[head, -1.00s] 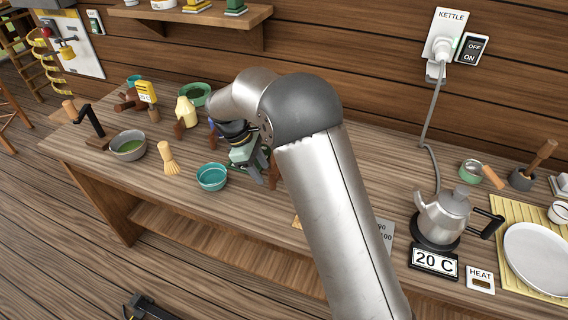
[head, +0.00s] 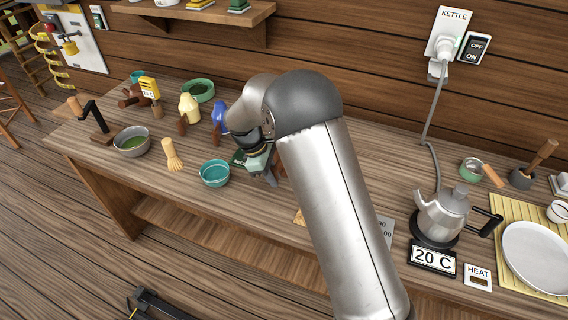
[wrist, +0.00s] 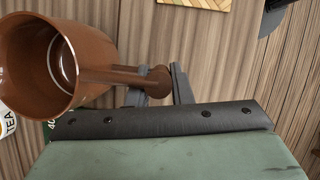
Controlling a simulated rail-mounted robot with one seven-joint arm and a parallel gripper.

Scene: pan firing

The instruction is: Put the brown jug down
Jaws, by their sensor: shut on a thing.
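The brown jug (wrist: 97,55) is at the upper left of the wrist view, with its open mouth and pale inner ring facing the camera. Its handle (wrist: 125,76) reaches right, between the grey fingers of my gripper (wrist: 158,88), which is shut on it. In the head view my gripper (head: 270,178) is low over the middle of the wooden counter (head: 330,195), right of the teal bowl. There my arm hides most of the jug. I cannot tell whether the jug's base touches the counter.
The teal bowl (head: 215,173) and a whisk (head: 172,155) stand left of my gripper. A white TEA container (wrist: 7,122) is close to the jug. The kettle (head: 442,213) and a white plate (head: 540,258) are at the right. Counter between bowl and kettle is partly hidden.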

